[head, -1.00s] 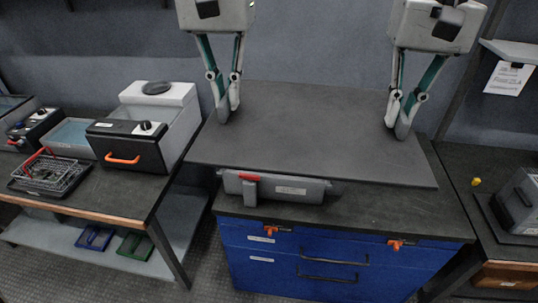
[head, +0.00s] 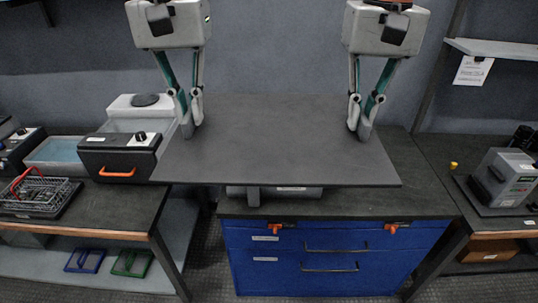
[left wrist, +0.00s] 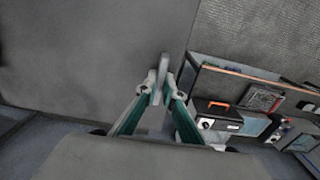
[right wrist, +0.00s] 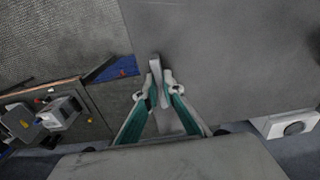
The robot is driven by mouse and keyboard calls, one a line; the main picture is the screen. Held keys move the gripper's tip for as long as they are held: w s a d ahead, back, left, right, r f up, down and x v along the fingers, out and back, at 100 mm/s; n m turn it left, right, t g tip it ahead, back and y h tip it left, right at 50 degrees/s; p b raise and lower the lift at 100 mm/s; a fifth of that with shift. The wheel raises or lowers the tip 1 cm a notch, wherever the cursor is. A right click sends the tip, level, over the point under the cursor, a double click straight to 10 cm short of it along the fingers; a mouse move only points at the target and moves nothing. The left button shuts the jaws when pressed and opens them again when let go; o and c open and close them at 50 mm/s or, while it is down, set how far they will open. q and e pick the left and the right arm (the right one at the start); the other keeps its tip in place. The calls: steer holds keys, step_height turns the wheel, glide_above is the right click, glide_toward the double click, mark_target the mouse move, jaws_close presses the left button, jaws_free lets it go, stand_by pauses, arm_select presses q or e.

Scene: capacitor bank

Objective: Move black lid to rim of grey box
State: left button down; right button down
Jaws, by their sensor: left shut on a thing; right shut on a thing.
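The black lid (head: 275,140) is a wide, flat dark panel, roughly level, held between my two grippers. My left gripper (head: 190,128) is shut on its left edge, and my right gripper (head: 361,130) is shut on its right edge. The wrist views show the lid as a broad grey sheet (left wrist: 80,50) (right wrist: 220,50) pinched at its edge. The grey box (head: 290,192) is mostly hidden below the lid; only a strip of its front shows under the lid's front edge. Its rim is hidden, and I cannot tell whether the lid touches it.
The blue drawer cabinet (head: 330,262) has a dark top, clear on the right side. At left, a table holds a black device with an orange handle (head: 117,172) and a wire basket (head: 38,195), close to the lid's left corner. A grey device (head: 505,180) stands at right.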

arm_select(q)
steer(key=shift+w, duration=0.15)
arm_select(e)
steer(key=shift+w+d, duration=0.15)
steer(key=shift+d, duration=0.15)
arm_select(q)
steer(key=shift+f, duration=0.15)
arm_select(e)
steer(key=shift+f, duration=0.15)
